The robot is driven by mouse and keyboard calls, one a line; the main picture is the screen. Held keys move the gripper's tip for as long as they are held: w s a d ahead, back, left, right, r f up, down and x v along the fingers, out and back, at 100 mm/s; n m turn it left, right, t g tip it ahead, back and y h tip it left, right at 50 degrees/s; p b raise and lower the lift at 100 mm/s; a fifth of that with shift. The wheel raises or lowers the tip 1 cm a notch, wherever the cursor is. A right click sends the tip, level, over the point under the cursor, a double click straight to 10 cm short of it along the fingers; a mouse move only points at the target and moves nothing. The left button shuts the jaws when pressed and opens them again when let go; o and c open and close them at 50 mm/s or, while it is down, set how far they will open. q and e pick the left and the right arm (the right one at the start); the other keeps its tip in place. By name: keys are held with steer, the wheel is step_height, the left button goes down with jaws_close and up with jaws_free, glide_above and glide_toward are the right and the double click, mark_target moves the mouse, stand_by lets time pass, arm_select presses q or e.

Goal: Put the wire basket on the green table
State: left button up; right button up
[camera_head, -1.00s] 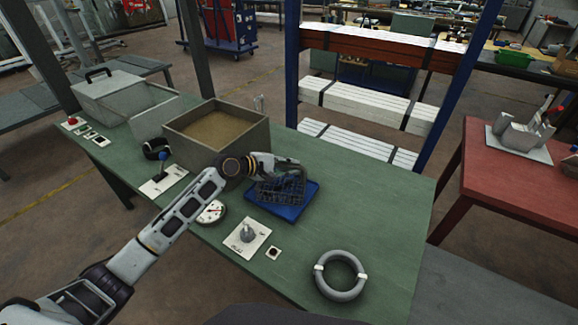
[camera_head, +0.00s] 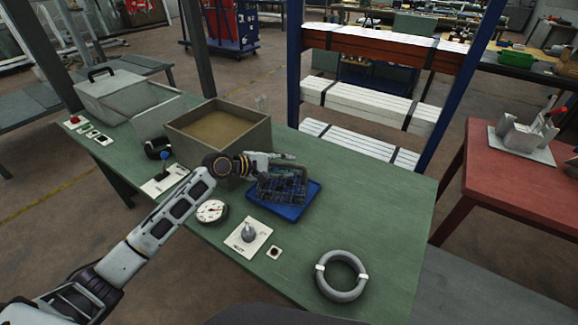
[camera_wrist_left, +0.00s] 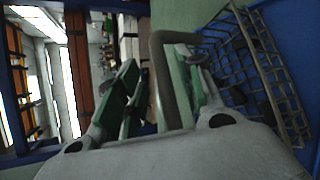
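The dark wire basket (camera_head: 283,187) sits in a shallow blue tray (camera_head: 292,213) on the green table (camera_head: 375,215). My left gripper (camera_head: 284,158) is at the basket's upper rim. In the left wrist view, the open left gripper (camera_wrist_left: 160,92) has green-padded fingers on either side of one leg of the thick grey handle (camera_wrist_left: 157,60). A gap shows between the left finger and the handle. The basket's mesh (camera_wrist_left: 245,75) is on the right, with dark contents that I cannot make out. My right gripper is not in view.
An open grey box (camera_head: 240,135) stands behind the gripper. A round gauge (camera_head: 211,211), a knob plate (camera_head: 248,237) and a grey ring (camera_head: 341,276) lie in front. The table right of the tray is clear. A red table (camera_head: 510,185) stands further right.

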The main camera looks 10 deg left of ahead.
arm_select(q)
steer(key=v, duration=0.9)
steer(key=shift+b, duration=0.35)
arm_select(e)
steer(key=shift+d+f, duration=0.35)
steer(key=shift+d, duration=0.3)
arm_select(q)
steer(key=shift+a, duration=0.1)
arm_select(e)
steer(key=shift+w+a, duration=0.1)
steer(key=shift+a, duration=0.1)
arm_select(q)
steer(key=shift+s, duration=0.1)
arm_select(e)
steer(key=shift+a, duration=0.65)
